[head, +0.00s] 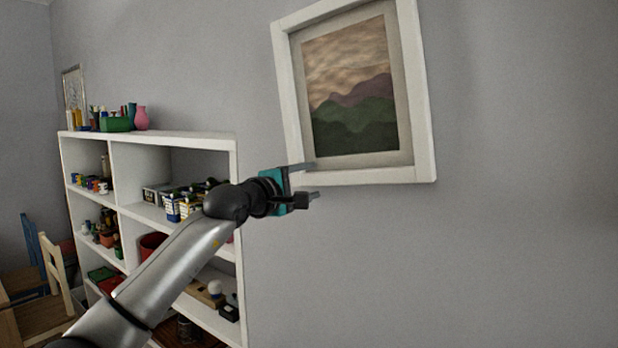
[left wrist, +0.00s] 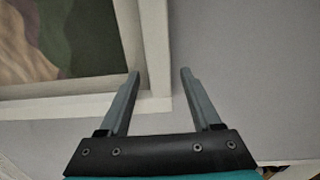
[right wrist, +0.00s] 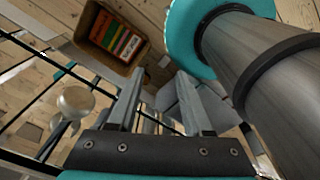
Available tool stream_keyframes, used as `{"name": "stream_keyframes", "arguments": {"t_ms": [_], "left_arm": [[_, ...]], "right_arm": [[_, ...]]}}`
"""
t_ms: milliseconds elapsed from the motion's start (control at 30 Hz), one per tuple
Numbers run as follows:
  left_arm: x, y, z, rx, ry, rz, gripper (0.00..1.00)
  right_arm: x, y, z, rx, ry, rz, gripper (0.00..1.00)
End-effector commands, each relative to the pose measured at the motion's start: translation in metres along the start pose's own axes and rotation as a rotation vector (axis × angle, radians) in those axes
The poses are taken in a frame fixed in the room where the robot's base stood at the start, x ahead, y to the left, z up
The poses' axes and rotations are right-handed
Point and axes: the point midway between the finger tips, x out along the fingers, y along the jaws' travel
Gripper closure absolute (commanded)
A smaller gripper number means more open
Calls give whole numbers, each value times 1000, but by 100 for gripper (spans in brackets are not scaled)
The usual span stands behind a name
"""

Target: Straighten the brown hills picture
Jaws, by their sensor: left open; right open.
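The brown hills picture (head: 428,120) hangs on the grey wall in a wide white frame, with dark green and brownish hills under a tan sky. Its sides lean, with the top toward the left. My left gripper (head: 310,182) is at the frame's lower left corner in the head view, jaws open. In the left wrist view the frame (left wrist: 155,45) shows a corner near the open fingers (left wrist: 160,73); one finger overlaps the frame and the other is outside its edge. Contact cannot be told. My right gripper (right wrist: 160,74) is open and empty, low over the floor.
A white shelf unit (head: 175,140) with jars, boxes and paints stands left of the picture, behind my left arm. A wooden chair (head: 57,275) is at far left. The wall right of the picture is bare. In the right wrist view a bin of colourful items (right wrist: 98,35) lies on floorboards.

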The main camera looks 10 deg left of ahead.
Motion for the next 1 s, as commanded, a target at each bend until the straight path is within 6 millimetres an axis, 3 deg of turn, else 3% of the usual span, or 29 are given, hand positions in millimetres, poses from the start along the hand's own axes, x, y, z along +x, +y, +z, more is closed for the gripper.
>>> {"name": "stream_keyframes", "arguments": {"t_ms": [400,1000], "left_arm": [[5,0,0,2,0,0,35],[4,0,0,1,1,0,100]], "right_arm": [[-2,0,0,0,0,0,50],[-2,0,0,0,0,0,50]]}}
